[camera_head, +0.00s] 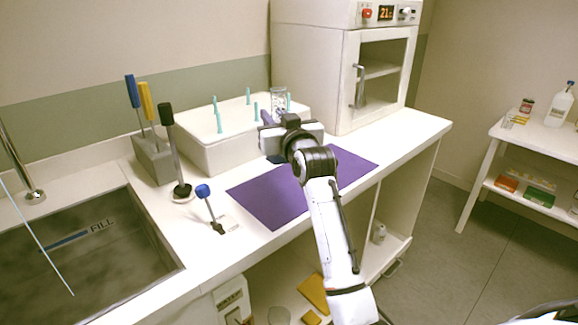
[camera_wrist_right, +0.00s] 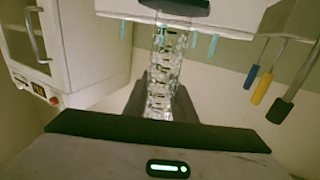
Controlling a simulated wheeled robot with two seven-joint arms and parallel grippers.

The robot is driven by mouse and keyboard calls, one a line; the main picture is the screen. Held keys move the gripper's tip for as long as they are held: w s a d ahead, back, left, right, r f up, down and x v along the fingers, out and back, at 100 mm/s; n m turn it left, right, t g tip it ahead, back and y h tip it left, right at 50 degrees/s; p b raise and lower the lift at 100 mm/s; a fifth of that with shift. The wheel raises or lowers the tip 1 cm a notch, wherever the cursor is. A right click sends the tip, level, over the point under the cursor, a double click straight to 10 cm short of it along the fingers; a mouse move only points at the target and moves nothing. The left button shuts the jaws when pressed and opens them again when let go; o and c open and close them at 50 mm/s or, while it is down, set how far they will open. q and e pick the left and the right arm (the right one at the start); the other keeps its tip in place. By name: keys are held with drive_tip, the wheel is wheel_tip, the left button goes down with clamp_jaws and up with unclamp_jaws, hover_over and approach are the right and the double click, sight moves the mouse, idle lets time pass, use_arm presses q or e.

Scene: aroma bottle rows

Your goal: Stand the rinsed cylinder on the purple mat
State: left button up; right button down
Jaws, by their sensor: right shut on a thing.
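A clear glass cylinder (camera_head: 278,98) is held at the drying rack (camera_head: 203,151), a white block with several teal pegs. My right gripper (camera_head: 268,122) is shut on it, at the rack's right end. In the right wrist view, the picture is upside down; the cylinder (camera_wrist_right: 168,60) stands between the dark fingers (camera_wrist_right: 160,98) against the rack's pegs. I cannot tell whether it is over a peg. The purple mat (camera_head: 265,200) lies flat on the counter in front of the rack, partly hidden by my right arm. My left gripper is not in view.
A white oven cabinet (camera_head: 315,75) stands right of the rack. A holder (camera_head: 153,158) with coloured-handled tools, a dark-handled brush (camera_head: 174,150) and a small blue-topped tool (camera_head: 205,195) stand to the left. The sink (camera_head: 85,255) is at far left. The mat's visible part is clear.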

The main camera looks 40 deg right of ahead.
drive_tip(key=f, duration=0.4)
drive_tip(key=shift+s+f, duration=0.25)
drive_tip(key=shift+s, duration=0.1)
wheel_tip(320, 180, down, 4)
drive_tip(key=shift+r, duration=0.1)
drive_tip(key=shift+f, duration=0.5)
drive_tip(key=c, duration=1.5)
unclamp_jaws()
drive_tip(key=shift+f, duration=0.1)
drive_tip(key=shift+c, duration=0.2)
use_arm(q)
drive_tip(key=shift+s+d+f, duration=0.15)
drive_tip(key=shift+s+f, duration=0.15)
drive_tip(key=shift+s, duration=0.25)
use_arm(e)
drive_tip(key=shift+o, duration=0.3)
